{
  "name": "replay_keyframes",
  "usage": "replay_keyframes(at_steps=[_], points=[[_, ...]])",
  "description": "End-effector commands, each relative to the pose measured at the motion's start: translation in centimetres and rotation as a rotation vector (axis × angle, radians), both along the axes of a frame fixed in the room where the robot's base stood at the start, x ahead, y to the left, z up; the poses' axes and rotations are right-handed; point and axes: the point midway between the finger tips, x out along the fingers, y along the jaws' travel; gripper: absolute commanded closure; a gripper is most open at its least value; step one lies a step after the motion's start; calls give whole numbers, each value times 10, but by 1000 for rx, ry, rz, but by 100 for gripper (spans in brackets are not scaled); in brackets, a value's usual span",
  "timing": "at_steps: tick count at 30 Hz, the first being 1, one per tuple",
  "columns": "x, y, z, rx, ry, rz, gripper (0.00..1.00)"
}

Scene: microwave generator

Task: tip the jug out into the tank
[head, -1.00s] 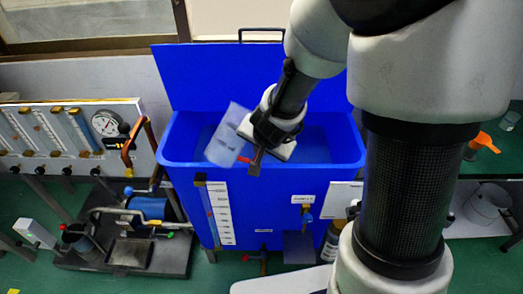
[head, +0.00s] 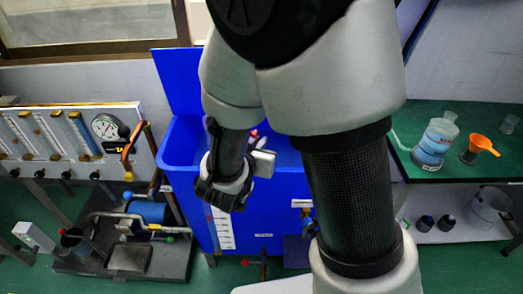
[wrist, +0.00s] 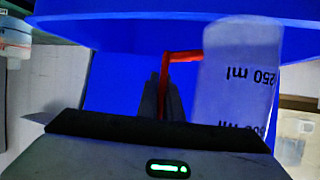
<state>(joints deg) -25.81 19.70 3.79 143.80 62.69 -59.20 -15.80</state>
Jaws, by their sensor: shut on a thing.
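The jug (wrist: 240,75) is translucent with dark volume marks and a red handle (wrist: 180,56). My gripper (wrist: 163,90) is shut on the handle in the wrist view, with the jug just to its right. The jug's print looks upside down there. The blue tank (head: 180,160), its lid raised at the back, stands below my arm in the head view. Its blue wall and rim (wrist: 120,25) fill the back of the wrist view. In the head view my arm hides my fingertips and most of the jug; whether anything is inside the jug cannot be told.
A bench with a gauge panel (head: 75,140) stands left of the tank, with a pump rig (head: 135,235) on the floor. On the right, a green table holds a bottle of blue liquid (head: 432,150) and an orange funnel (head: 484,144).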

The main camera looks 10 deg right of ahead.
Motion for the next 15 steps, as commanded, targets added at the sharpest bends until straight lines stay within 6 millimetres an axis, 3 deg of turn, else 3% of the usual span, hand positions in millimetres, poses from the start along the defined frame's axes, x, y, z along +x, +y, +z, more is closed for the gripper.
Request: replay_keyframes(at_steps=[15], points=[[0,0,9,-14,-11,-1,100]])
